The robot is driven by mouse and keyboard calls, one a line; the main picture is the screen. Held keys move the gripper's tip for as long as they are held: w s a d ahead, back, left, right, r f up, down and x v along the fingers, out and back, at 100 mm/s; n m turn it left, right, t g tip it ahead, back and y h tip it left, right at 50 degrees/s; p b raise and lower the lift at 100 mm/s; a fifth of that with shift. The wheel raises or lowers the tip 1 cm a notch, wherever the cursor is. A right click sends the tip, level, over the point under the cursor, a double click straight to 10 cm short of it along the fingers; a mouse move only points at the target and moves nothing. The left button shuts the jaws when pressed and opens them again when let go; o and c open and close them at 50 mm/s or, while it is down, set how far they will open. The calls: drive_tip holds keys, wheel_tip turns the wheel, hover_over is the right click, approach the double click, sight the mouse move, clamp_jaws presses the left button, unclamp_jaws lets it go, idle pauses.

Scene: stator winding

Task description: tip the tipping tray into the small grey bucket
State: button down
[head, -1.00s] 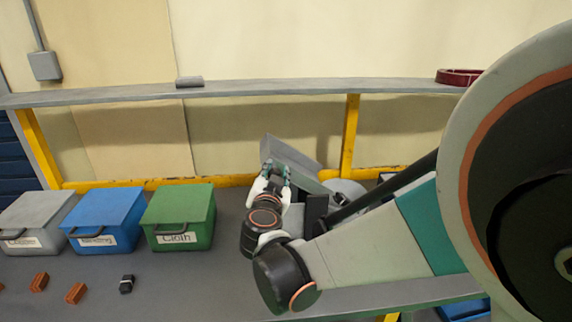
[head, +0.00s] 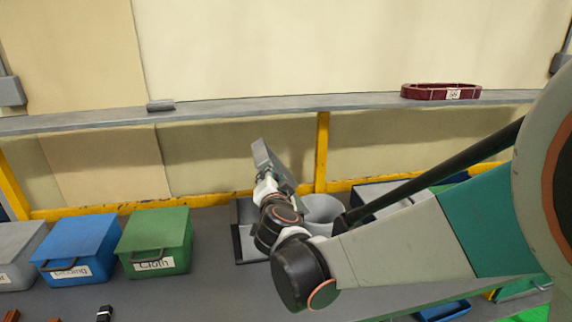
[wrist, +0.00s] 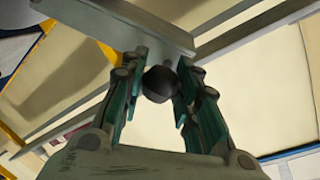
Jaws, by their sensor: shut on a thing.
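The tipping tray (head: 272,163) is a grey tray held up above the table, steeply tilted. My gripper (head: 268,186) is shut on it. In the wrist view, the fingers of my gripper (wrist: 160,75) close around a dark round knob (wrist: 160,85), with the grey tray (wrist: 125,20) just beyond. The small grey bucket (head: 323,208) stands on the table just right of my gripper, partly hidden by my arm. The tray is above and left of the bucket in the picture. The tray's inside and contents cannot be made out.
A grey metal frame (head: 240,248) stands on the table left of my wrist. Green (head: 155,240), blue (head: 75,245) and grey (head: 15,255) lidded boxes stand at the left. A shelf (head: 230,108) with a dark red ring (head: 440,92) runs behind. Blue bins stand at the right.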

drive_tip(key=shift+d+r, duration=0.1)
drive_tip(key=shift+d, duration=0.05)
idle(0.4)
drive_tip(key=c, duration=1.2)
unclamp_jaws()
drive_tip(key=shift+d, duration=0.15)
